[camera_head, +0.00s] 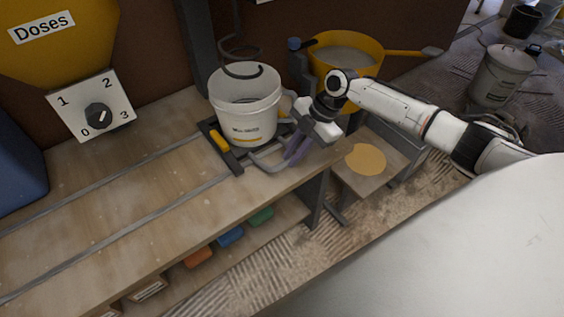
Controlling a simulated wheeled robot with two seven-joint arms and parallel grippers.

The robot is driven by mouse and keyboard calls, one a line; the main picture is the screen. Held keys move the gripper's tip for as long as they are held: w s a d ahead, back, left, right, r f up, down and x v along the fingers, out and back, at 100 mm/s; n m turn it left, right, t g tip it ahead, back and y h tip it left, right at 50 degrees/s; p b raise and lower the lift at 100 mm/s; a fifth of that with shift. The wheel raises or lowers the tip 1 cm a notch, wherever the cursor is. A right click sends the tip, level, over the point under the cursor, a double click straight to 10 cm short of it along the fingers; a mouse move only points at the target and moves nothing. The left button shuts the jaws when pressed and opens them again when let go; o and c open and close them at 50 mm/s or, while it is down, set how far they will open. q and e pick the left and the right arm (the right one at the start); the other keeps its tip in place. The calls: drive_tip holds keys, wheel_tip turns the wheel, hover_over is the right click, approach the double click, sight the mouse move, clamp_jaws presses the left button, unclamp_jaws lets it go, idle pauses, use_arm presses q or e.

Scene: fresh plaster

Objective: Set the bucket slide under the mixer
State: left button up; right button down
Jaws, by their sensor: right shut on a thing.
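The bucket slide (226,154) is a dark frame with a yellow part, at the right end of two rails on the wooden bench. A white bucket (245,123) stands upright on it. The mixer (196,38) is a dark post at the back of the bench, with a dark spiral whisk (236,47). The whisk's lower ring overlaps the bucket's mouth in the picture; I cannot tell its height. My right gripper (293,150) is at the slide's front right corner, shut on its grey handle (266,162). The fingers partly hide the handle. My left gripper is out of view.
A yellow tub (345,56) stands behind my right arm. A dial (98,115) numbered 0 to 3 is at the back left under a "Doses" sign (42,27). The bench (110,205) is clear left of the slide. A stool (364,162) stands right of the bench.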

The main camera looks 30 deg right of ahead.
drive_tip(key=shift+d, duration=0.3)
drive_tip(key=c, duration=1.7)
unclamp_jaws()
drive_tip(key=shift+r, duration=0.1)
drive_tip(key=v, duration=1)
drive_tip(key=shift+r, duration=0.1)
